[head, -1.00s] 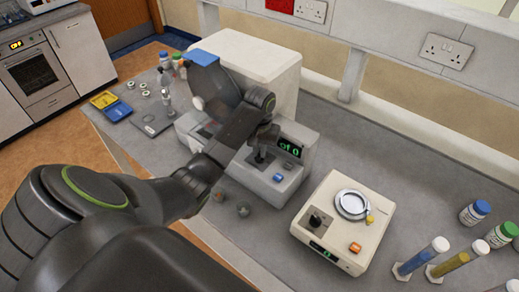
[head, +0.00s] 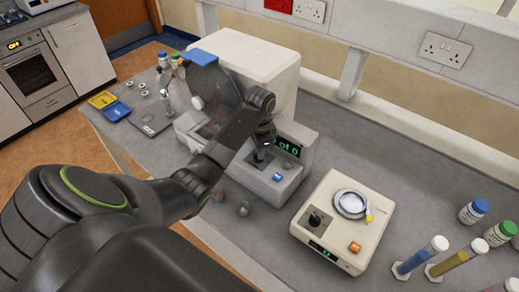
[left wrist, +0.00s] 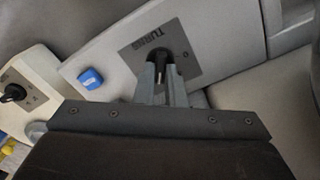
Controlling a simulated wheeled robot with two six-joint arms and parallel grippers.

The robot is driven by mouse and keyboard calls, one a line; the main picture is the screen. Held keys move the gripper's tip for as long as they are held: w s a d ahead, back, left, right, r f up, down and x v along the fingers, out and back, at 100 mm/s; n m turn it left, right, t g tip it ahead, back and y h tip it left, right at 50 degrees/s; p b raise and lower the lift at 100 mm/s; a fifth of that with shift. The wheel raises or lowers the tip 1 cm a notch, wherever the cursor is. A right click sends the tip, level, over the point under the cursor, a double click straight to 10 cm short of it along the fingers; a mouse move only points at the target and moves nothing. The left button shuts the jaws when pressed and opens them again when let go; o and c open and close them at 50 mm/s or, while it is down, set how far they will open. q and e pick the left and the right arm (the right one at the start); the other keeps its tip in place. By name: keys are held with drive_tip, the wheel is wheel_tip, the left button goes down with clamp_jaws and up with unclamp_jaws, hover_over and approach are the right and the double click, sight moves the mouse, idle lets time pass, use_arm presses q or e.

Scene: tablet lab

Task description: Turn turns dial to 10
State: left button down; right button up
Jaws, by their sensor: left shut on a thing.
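The turns dial (left wrist: 161,57) is a dark knob on a grey plate labelled TURNS, on the sloping front of the white machine (head: 244,60). My left gripper (head: 259,156) is over this front in the head view and hides most of the dial. In the left wrist view its two grey fingers (left wrist: 160,78) are shut on the dial, one on each side. The green display (head: 287,147) behind the gripper is partly covered; "of 0" can be read. A blue button (head: 278,177) sits on the front beside the dial and also shows in the left wrist view (left wrist: 90,78).
A cream balance-like device (head: 343,222) with a dark knob and orange button stands to the right. Tubes (head: 421,256) and capped bottles (head: 474,212) stand at far right. Yellow and blue trays (head: 110,105) lie at the far left of the bench. Bench between the two devices is clear.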

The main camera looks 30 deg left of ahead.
use_arm(q)
drive_tip(key=m, duration=0.4)
drive_tip(key=shift+d+m, duration=0.1)
drive_tip(key=shift+m, duration=0.2)
idle(0.3)
drive_tip(key=c, duration=1.5)
unclamp_jaws()
